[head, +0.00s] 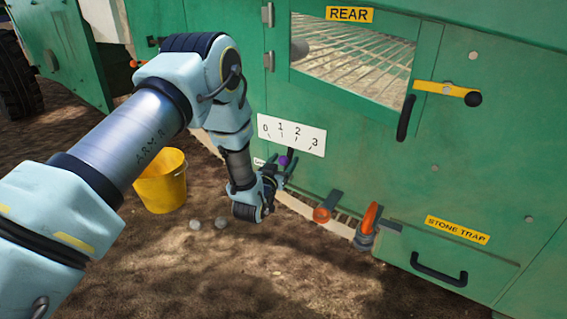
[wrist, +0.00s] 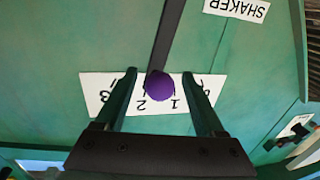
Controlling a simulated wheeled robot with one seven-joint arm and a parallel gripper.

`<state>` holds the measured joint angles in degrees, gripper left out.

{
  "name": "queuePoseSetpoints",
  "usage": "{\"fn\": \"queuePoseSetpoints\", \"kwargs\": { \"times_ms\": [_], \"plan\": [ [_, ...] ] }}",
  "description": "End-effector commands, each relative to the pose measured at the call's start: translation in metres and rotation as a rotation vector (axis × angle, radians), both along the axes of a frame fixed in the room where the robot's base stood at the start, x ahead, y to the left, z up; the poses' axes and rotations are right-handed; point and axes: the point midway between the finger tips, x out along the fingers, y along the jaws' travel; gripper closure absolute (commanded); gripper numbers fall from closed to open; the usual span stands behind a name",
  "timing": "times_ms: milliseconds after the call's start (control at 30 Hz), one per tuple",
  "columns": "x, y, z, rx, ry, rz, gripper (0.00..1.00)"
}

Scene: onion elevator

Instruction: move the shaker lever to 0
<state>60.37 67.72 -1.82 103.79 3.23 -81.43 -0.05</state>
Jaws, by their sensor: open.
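The shaker lever is a dark bar (wrist: 168,35) with a round purple knob (wrist: 159,86). The knob also shows in the head view (head: 283,160), just under the white scale plate (head: 291,135) marked 0 to 3. In the wrist view the scale (wrist: 95,95) appears upside down, and the knob appears between 1 and 2; its exact setting I cannot tell. My gripper (wrist: 160,76) is open, with one finger on each side of the knob and gaps visible between. In the head view my gripper (head: 279,171) is at the knob, partly covering the panel there.
A SHAKER label (wrist: 237,9) is on the green panel. A yellow bucket (head: 161,183) stands on the ground left of my gripper. Small round stones (head: 221,223) lie nearby.

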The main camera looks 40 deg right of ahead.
Motion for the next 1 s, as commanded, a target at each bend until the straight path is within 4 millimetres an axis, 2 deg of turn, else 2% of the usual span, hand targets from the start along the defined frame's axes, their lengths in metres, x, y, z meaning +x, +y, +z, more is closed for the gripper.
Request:
{"fn": "queuePoseSetpoints", "kwargs": {
  "times_ms": [167, 767, 800, 1000],
  "plan": [
    [0.0000, 0.0001, 0.0002, 0.000, 0.000, 0.000, 0.30],
    [-0.0002, 0.0004, -0.0001, 0.000, 0.000, 0.000, 0.98],
    [-0.0002, 0.0004, -0.0001, 0.000, 0.000, 0.000, 1.00],
    [-0.0001, 0.0004, -0.0002, 0.001, 0.000, 0.000, 1.00]
  ]
}}
